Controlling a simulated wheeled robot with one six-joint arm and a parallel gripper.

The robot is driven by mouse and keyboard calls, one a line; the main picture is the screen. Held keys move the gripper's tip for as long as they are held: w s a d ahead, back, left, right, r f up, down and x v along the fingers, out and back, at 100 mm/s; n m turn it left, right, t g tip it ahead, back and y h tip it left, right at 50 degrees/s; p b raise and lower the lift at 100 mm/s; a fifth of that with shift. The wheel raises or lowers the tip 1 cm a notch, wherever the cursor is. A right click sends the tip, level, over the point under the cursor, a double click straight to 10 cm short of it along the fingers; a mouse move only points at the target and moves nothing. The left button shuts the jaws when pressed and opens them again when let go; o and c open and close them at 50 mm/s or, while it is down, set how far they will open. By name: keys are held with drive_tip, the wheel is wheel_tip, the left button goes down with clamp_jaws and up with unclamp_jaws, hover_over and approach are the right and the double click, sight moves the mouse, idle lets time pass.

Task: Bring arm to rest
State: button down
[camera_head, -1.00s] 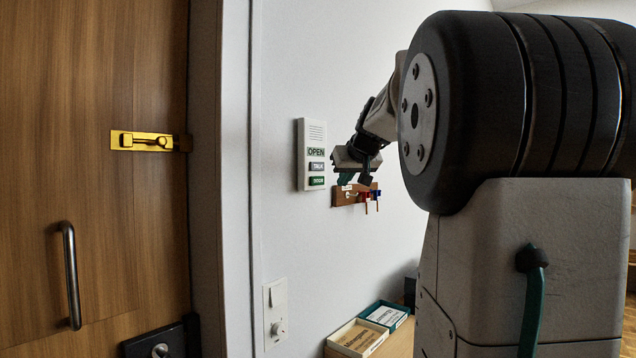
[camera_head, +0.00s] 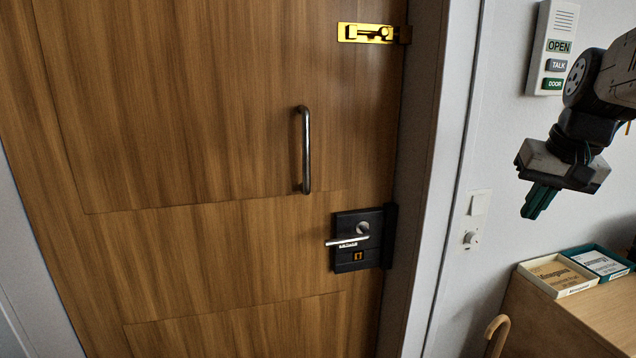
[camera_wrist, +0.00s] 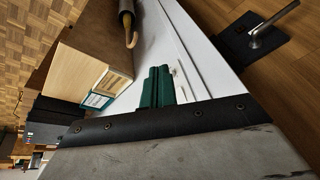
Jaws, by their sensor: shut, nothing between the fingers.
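My gripper (camera_head: 538,201) hangs at the right of the head view, in front of the white wall. Its green fingers are together with nothing between them and point downward. In the wrist view the two green fingers (camera_wrist: 157,88) lie side by side. My gripper is apart from the wall, the door and the cabinet.
A wooden door (camera_head: 220,240) has a bar handle (camera_head: 305,150), a brass bolt (camera_head: 366,33) and a black lever lock (camera_head: 358,240). An intercom (camera_head: 554,48) and a switch plate (camera_head: 474,222) are on the wall. Two trays (camera_head: 520,268) sit on a cabinet (camera_head: 590,318). A curved cane handle (camera_head: 497,325) stands beside it.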

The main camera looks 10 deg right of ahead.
drive_tip(key=s+a+f+n+g, duration=0.1)
drive_tip(key=s+a+f+n, duration=0.1)
drive_tip(key=s+a+f, duration=0.3)
drive_tip(key=s+a+f+n+g, duration=0.1)
drive_tip(key=s+a+f+n, duration=0.2)
drive_tip(key=s+a, duration=0.6)
drive_tip(key=shift+s+a+f+n+g, duration=0.25)
drive_tip(key=shift+a+f, duration=0.75)
drive_tip(key=shift+a, duration=0.75)
